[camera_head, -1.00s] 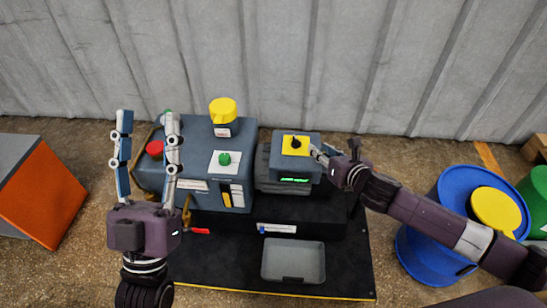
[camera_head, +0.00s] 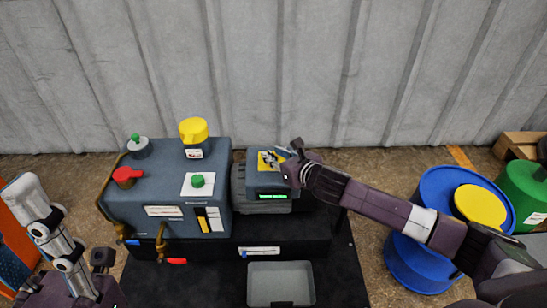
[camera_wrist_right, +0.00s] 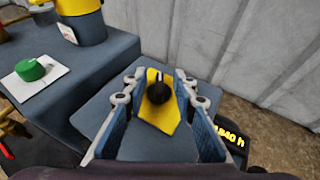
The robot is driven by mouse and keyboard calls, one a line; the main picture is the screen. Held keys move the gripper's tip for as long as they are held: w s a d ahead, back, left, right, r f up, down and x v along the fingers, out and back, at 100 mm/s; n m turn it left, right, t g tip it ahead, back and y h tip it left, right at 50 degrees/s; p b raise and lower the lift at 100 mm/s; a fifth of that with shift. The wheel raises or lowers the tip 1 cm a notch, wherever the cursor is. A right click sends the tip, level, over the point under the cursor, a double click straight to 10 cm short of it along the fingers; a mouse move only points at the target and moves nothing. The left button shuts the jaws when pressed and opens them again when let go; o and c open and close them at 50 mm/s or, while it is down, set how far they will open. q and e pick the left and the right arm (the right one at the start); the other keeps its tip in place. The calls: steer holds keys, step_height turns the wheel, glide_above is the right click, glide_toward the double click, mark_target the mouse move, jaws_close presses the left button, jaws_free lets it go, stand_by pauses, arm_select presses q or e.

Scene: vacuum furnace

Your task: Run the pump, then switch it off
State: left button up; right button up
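The pump unit is a grey-blue box (camera_head: 267,184) with a lit green display (camera_head: 273,197) on its front. On its top, a black rotary knob (camera_wrist_right: 158,91) sits on a yellow plate (camera_wrist_right: 165,118), upright in the right wrist view. My right gripper (camera_head: 274,158) comes from the right over this plate and hides much of the knob in the head view. In the right wrist view its two fingers (camera_wrist_right: 159,94) are apart, one on each side of the knob, with gaps showing. My left gripper (camera_head: 45,235) is at the lower left, partly cut off; its opening is unclear.
A larger grey-blue housing (camera_head: 150,190) stands left, with a green button (camera_head: 197,180), a red knob (camera_head: 127,175) and a yellow cap (camera_head: 193,130). A grey tray (camera_head: 281,284) lies in front. A blue barrel (camera_head: 420,267) stands right. A corrugated wall (camera_head: 270,70) is behind.

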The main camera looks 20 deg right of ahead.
steer(key=shift+w, duration=0.1)
steer(key=shift+c, duration=0.4)
jaws_close()
steer(key=shift+a, duration=0.1)
